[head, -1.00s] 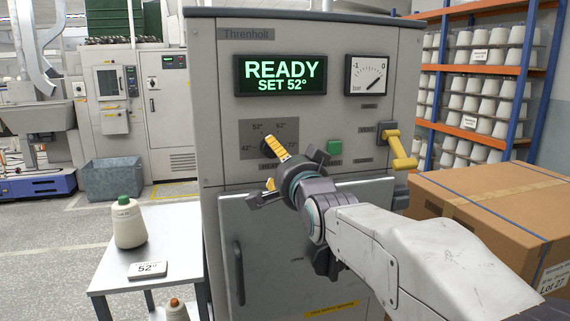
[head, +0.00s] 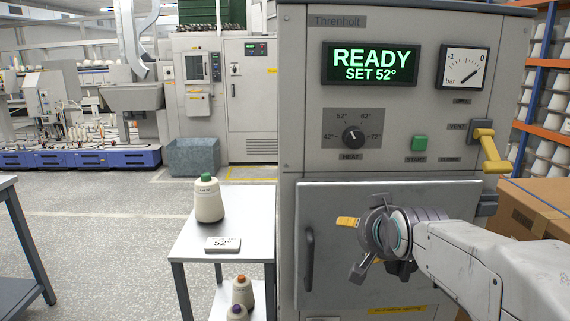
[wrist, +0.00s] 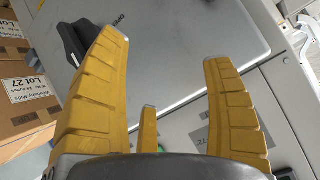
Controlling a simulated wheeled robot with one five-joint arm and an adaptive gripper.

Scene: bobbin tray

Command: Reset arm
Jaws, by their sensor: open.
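My gripper (head: 362,241) hangs in front of the door (head: 340,205) of the grey machine, below the heat knob (head: 353,137) and touching nothing that I can see. It is open and empty; in the wrist view its yellow fingers (wrist: 165,48) stand apart with the grey door behind them. The display (head: 370,64) reads READY, SET 52°. The green start button (head: 419,143) and the yellow vent lever (head: 487,150) are right of the knob. The door looks shut.
A small table (head: 235,255) at left holds a cream bobbin (head: 208,203) with a green tip and a 52° card (head: 223,244). More bobbins (head: 242,290) stand lower down. A cardboard box (head: 535,212) is at right. Open floor lies left.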

